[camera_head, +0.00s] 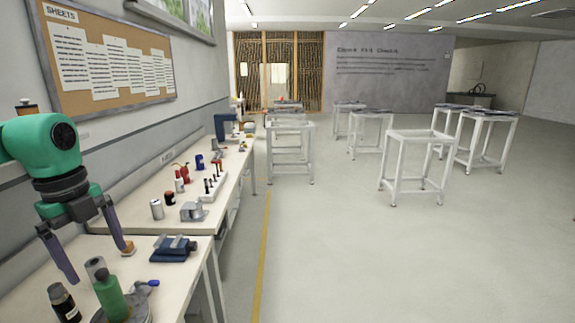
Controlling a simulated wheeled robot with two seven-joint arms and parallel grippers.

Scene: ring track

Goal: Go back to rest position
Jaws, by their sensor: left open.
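My left gripper (92,262) hangs at the left of the head view, at the end of a green arm, with its two dark fingers spread apart. It points down over the near end of the workbench (140,268). Nothing shows between the fingers. A small orange-brown knob-like object (128,249) appears right at the tip of the right-hand finger; I cannot tell whether they touch. My right gripper is not in view.
On the near bench stand a green bottle (110,296), a dark jar (64,303) and a blue vise (173,248). Farther along are a metal can (157,209) and several small tools. White table frames (415,165) stand to the right. The floor (330,260) nearby is clear.

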